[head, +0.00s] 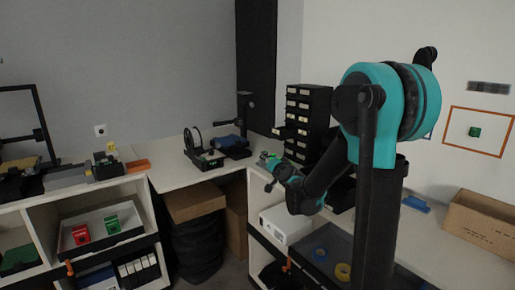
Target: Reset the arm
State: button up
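My arm, teal and black, stands at the right of the head view and bends down and to the left. My gripper (270,176) is at its far end, small and dark beyond a teal wrist, in front of the corner worktop (172,173). Its fingers are too small and dark to tell whether they are open or shut, or whether they hold anything.
A black drawer cabinet (306,112) stands behind my arm. A cardboard box (482,222) is on the right worktop. Left shelves hold a tray (103,240) with red and green items.

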jog(key=s+d+f+n+g+h, duration=0.1)
jog(key=s+d+f, duration=0.4)
jog(key=s, duration=0.7)
jog(key=s+d+f+n+g+h, duration=0.2)
jog(key=s+d+f+g, duration=0.3)
jog(key=s, duration=0.8)
jog(key=s+d+f+n+g+h, duration=0.2)
jog(key=s+d+f+g, duration=0.3)
jog(key=s+f, duration=0.5)
jog(key=s+n, duration=0.1)
jog(key=s, duration=0.1)
jog(key=shift+s+f, duration=0.3)
jog(key=shift+f, duration=0.05)
